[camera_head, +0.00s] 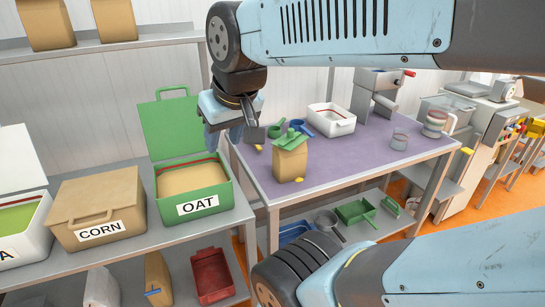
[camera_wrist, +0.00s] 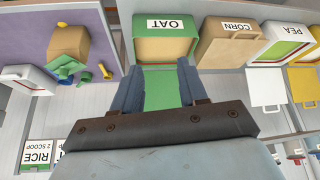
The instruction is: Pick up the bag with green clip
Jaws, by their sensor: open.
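The brown paper bag (camera_head: 290,163) stands upright on the purple table near its left front edge, with green pieces, apparently the green clip (camera_head: 290,138), at its top. In the wrist view the bag (camera_wrist: 70,40) is at the upper left, with the green clip (camera_wrist: 65,70) below it. My gripper (camera_head: 243,132) is left of the bag in the head view, above the gap by the OAT bin. In the wrist view my gripper (camera_wrist: 158,85) is open and empty, its fingers apart over the green lid, with the bag off to the left.
The open green OAT bin (camera_head: 193,188) and closed CORN bin (camera_head: 98,212) stand on the left shelf. Blue and green scoops (camera_head: 297,126) lie behind the bag, near a white tray (camera_head: 331,120).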

